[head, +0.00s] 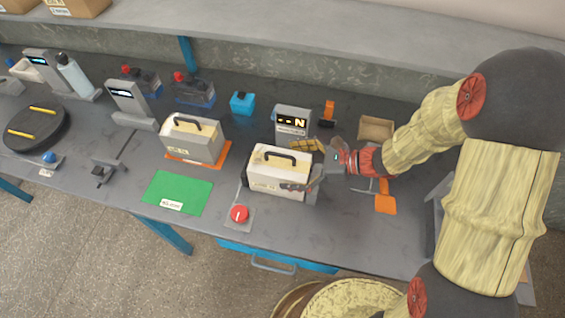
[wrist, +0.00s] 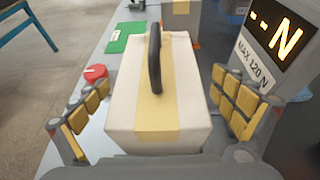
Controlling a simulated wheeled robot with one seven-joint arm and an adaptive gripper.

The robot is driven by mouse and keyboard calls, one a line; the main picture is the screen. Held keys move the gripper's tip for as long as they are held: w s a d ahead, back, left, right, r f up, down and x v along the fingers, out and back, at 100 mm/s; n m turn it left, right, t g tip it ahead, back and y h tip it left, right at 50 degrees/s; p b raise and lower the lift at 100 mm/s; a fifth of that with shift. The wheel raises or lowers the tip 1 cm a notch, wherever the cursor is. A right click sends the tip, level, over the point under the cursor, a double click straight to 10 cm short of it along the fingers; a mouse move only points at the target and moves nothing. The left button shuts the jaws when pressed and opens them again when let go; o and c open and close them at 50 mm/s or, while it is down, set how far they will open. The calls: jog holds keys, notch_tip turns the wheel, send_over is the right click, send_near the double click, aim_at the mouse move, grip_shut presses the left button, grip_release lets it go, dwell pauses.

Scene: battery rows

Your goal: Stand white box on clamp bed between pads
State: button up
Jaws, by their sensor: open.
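A white box (head: 278,178) with a tan strip and a black handle stands upright in front of the grey force readout (head: 292,122). It also shows in the wrist view (wrist: 122,118). A dark pad (head: 244,182) shows at its left end; the clamp bed under the box is mostly hidden, so I cannot tell how it rests there. My gripper (head: 290,167) is open, with one finger on each side of the box. In the wrist view my gripper (wrist: 160,78) shows gaps between both yellow-padded fingers and the box.
The readout shows "--N" and "MAX 120 N". A red button (head: 239,213) is in front of the box, and a green mat (head: 176,193) lies to the left. A second white box (head: 190,143) stands on an orange mat (head: 222,156). A cardboard tray (head: 376,129) is behind my wrist.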

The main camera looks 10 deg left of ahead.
jog(key=p+v, duration=0.3)
jog(key=v, duration=0.6)
jog(key=shift+d+r, duration=0.1)
jog(key=shift+d, duration=0.2)
jog(key=s+d+r+n+g+h, duration=0.1)
jog(key=s+d+r+n+h, duration=0.4)
jog(key=s+r+n, duration=0.4)
jog(key=s+d+r+n+t+h, duration=0.4)
jog(key=d+r+n+t+h, duration=0.1)
jog(key=d+r+n+h, duration=0.3)
jog(key=d+r+n, duration=0.1)
jog(key=d+n, duration=0.1)
jog(key=d, duration=0.1)
jog(key=shift+s+r+t, duration=0.4)
